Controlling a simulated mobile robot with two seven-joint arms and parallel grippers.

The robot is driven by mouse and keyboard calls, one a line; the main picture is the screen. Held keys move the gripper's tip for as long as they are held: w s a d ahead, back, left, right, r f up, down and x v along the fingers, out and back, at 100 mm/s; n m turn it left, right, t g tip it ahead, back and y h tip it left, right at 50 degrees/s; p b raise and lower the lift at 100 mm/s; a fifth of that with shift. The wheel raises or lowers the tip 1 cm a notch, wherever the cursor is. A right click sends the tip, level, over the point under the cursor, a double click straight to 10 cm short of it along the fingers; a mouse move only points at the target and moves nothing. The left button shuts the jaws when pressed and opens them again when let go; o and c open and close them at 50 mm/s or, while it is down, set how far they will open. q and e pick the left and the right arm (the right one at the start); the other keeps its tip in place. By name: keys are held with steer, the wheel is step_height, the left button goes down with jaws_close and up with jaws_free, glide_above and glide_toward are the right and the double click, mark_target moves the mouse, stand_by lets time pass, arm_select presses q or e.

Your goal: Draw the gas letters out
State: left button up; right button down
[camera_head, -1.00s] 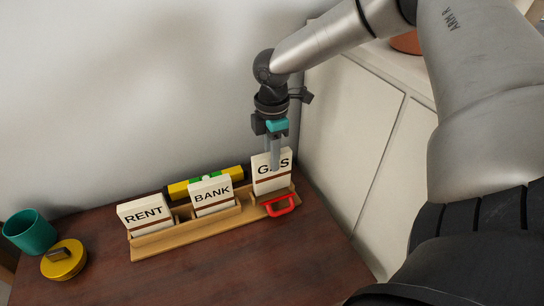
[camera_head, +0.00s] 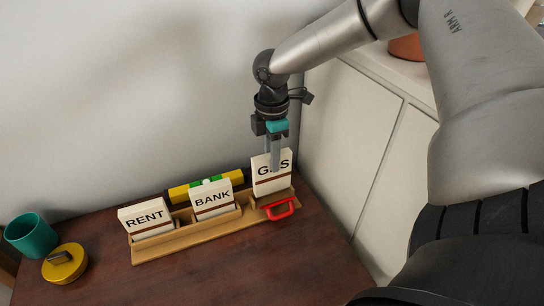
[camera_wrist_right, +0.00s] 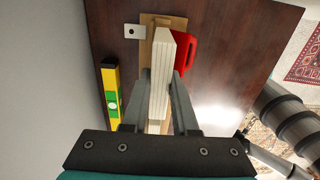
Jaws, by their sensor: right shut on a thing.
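The gas letters (camera_head: 264,184), a white bundle marked GAS with a brown band, stand upright in the right end of the wooden rack (camera_head: 184,237). My right gripper (camera_head: 275,160) comes down from above and is shut on the gas letters. In the right wrist view its two fingers (camera_wrist_right: 160,88) press on both sides of the pale bundle (camera_wrist_right: 163,75). The bundle's lower end is hidden by the rack front. My left gripper is not in view.
Bundles marked BANK (camera_head: 212,198) and RENT (camera_head: 146,219) stand in the rack. A red handle-shaped object (camera_head: 281,209) is at the rack's front right. A yellow spirit level (camera_head: 180,191) lies behind. A teal cup (camera_head: 31,236) and yellow lidded tin (camera_head: 65,263) stand left.

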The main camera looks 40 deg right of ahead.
steer(key=shift+r+p, duration=1.45)
steer(key=shift+r, duration=0.55)
